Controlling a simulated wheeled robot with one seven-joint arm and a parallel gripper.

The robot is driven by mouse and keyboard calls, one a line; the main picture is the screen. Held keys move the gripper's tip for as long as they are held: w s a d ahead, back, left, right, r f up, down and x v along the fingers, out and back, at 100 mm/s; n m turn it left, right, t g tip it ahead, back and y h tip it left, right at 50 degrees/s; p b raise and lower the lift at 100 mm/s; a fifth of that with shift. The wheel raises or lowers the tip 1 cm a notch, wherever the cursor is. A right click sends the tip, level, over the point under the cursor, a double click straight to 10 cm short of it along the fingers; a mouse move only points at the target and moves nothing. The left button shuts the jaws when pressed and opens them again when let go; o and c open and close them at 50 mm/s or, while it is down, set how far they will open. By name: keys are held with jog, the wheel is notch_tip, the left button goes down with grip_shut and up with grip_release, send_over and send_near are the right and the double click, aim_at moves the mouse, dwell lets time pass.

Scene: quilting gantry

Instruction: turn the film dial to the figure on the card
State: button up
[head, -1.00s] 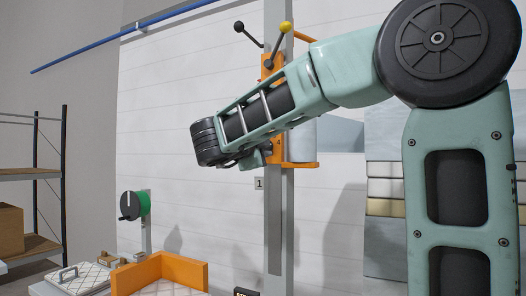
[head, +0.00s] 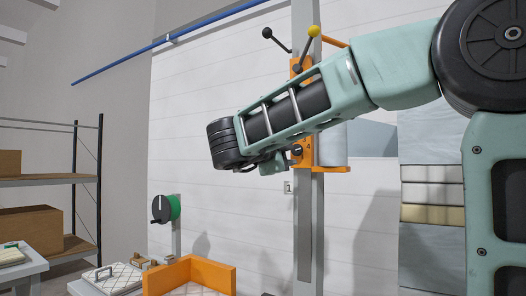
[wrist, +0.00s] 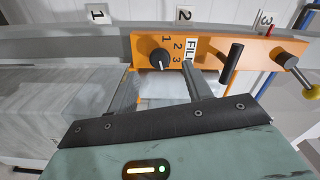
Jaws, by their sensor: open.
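The film dial is a black knob (wrist: 160,59) with a pale pointer line, on the orange carriage (wrist: 142,45). Figures 1, 2 and 3 stand beside it, and the pointer looks directed downward in the wrist view; its exact setting is unclear. A white label (wrist: 191,50) reads "FIL", the rest hidden. The dial also shows small in the head view (head: 297,151). My gripper (wrist: 190,75) is open, its grey finger close to the dial but apparently apart from it.
A black handle (wrist: 232,62) and a yellow-knobbed lever (wrist: 310,91) stick out right of the dial in the wrist view.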

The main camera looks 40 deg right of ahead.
jog(key=b+v, duration=0.2)
jog(key=v, duration=1.1)
jog(key=shift+a, duration=0.2)
